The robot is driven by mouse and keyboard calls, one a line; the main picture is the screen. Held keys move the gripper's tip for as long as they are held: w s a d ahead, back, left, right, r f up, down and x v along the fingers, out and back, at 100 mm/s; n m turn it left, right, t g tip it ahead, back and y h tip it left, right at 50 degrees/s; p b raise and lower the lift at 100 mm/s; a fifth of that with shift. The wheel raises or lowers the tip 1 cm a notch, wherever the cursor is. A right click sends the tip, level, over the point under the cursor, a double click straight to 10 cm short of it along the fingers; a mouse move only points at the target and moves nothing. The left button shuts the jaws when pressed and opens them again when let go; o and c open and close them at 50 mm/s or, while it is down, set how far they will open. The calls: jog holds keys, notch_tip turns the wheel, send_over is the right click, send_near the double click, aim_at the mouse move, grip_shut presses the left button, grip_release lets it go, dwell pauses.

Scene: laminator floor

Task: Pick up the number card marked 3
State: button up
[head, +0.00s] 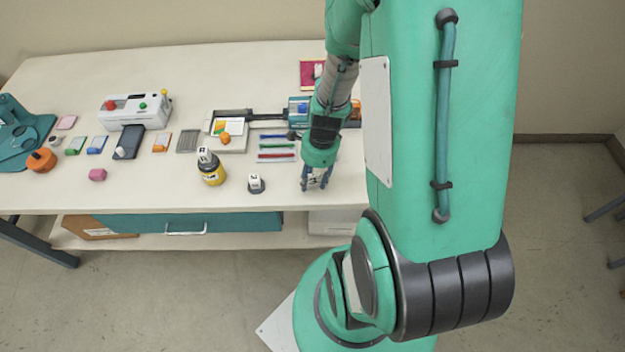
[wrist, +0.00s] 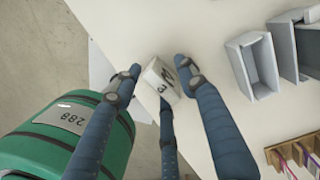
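The number card marked 3 (wrist: 164,84) is a small white block with a black 3, in the middle of the wrist view. My gripper (wrist: 160,80) has its blue fingers around it, with the fingertips close to its sides. Whether they press on it I cannot tell. In the head view my gripper (head: 316,179) points down near the table's front edge, with a whitish patch between its fingers. Another white card on a dark base (head: 256,183) stands to its left. A further white card top (head: 205,155) shows at the yellow jar (head: 212,172).
Coloured strips (head: 276,149) lie behind my gripper. A white machine (head: 135,108), an orange roll (head: 41,160) and a pink block (head: 97,175) are further left. In the wrist view grey holders (wrist: 250,65) and a brown rack (wrist: 292,150) stand right. The table front (head: 150,200) is bare.

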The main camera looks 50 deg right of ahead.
grip_shut()
jog(key=shift+r, duration=0.1)
jog(key=shift+r, duration=0.5)
jog(key=r+p, duration=0.1)
jog(key=r, duration=0.1)
jog(key=shift+s+a+r+p, duration=0.15)
jog(key=shift+s+r+p, duration=0.15)
jog(key=shift+r+p, duration=0.1)
jog(key=s+a+p, duration=0.1)
jog(key=s+a, duration=0.2)
jog(key=s, duration=0.3)
jog(key=s+a+r+p, duration=0.1)
jog(key=s+a, duration=0.3)
jog(key=s, duration=0.3)
jog(key=shift+s+a+p, duration=0.15)
jog(key=shift+a+p, duration=0.15)
